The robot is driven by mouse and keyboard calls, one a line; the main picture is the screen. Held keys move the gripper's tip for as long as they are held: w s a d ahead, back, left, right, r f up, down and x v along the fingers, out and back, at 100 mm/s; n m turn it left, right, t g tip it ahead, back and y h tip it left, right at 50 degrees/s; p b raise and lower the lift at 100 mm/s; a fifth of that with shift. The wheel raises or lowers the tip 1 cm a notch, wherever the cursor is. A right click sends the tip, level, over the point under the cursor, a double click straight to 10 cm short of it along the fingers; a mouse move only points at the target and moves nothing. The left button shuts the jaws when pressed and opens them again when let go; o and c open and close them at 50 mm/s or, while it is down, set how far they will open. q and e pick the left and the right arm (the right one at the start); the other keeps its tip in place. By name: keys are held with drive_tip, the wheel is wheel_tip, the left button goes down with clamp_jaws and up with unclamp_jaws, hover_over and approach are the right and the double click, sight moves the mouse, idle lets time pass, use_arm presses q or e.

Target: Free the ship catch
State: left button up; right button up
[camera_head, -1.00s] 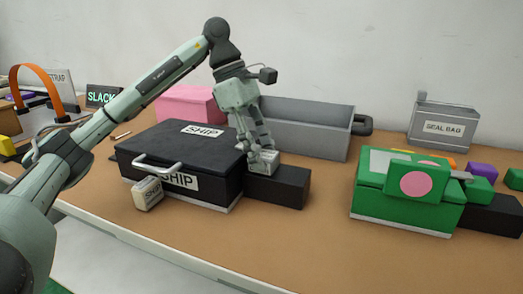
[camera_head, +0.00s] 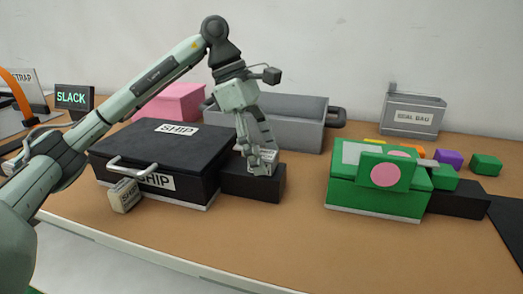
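The black box (camera_head: 145,150) labelled SHIP stands at the left of the table with its lid down. A pale bent handle (camera_head: 130,168) runs along its front. My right gripper is out of view.
A green box (camera_head: 370,200) with a pink disc stands at the right, beside several coloured blocks. A grey open bin (camera_head: 290,128), a pink box (camera_head: 170,103) and a grey SEAL BAG box (camera_head: 412,115) stand behind. The table's front middle is clear.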

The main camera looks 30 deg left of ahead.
use_arm(q)
drive_tip(key=shift+a+r, duration=0.1)
drive_tip(key=shift+a, duration=0.05)
drive_tip(key=v, duration=1.2)
idle(0.3)
